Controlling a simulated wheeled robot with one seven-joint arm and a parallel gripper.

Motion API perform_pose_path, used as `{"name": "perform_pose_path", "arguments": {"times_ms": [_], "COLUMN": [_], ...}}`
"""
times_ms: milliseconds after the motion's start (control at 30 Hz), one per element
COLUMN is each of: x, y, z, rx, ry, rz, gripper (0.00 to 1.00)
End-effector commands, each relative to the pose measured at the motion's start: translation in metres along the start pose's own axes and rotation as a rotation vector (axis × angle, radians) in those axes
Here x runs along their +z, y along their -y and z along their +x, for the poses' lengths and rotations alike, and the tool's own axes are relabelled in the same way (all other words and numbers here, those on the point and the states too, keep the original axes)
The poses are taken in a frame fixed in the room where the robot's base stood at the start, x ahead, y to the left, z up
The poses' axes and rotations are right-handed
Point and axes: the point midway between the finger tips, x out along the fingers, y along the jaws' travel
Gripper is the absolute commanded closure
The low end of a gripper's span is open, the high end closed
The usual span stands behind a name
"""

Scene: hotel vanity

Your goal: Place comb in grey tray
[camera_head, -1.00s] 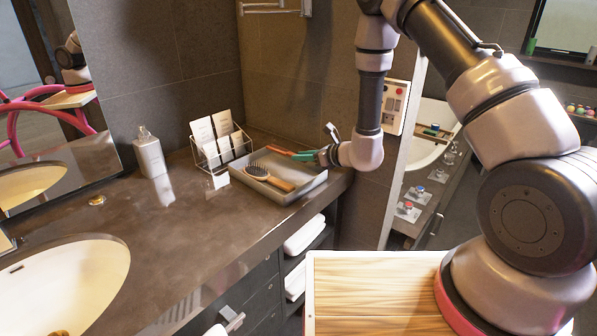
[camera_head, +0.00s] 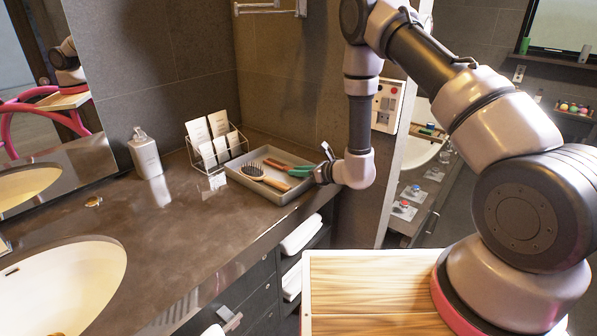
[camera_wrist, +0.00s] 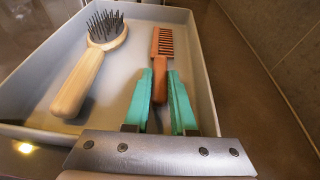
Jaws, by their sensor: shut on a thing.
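The orange-brown comb (camera_head: 274,163) is in my gripper (camera_head: 300,171), over the inside of the grey tray (camera_head: 222,187). In the wrist view the teal fingers (camera_wrist: 161,98) are shut on the handle of the comb (camera_wrist: 164,42), with its toothed end pointing away from me. The comb lies alongside the tray's right wall (camera_wrist: 205,75). I cannot tell whether it touches the tray floor. A wooden hairbrush (camera_head: 264,178) with dark bristles lies in the tray, left of the comb; it also shows in the wrist view (camera_wrist: 82,80).
A wire rack with white cards (camera_head: 216,146) stands left of the tray. A soap bottle (camera_head: 145,154) stands farther left, near the sink (camera_head: 75,270). The tiled wall (camera_wrist: 285,45) is close on the right in the wrist view. The counter in front of the tray is clear.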

Motion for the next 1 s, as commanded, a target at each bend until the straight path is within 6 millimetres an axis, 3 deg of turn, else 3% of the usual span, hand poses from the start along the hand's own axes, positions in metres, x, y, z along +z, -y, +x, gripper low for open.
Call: {"name": "perform_pose_path", "arguments": {"times_ms": [33,233,267,300,333,600,1000], "x": [-0.008,-0.014,-0.014,-0.014,-0.015,-0.001,0.002], "y": [-0.002,-0.002,-0.003,-0.003,-0.003,-0.003,-0.001], "z": [0.0,0.001,0.0,0.0,0.0,-0.005,-0.091], "rx": [0.003,0.005,0.005,0.005,0.005,0.005,0.001], "ry": [-0.013,-0.019,-0.02,-0.021,-0.021,-0.022,-0.014], "rz": [0.0,-0.001,-0.001,-0.001,-0.001,-0.002,0.002], "gripper": [1.0,1.0,0.65,0.49,0.46,0.46,0.46]}}
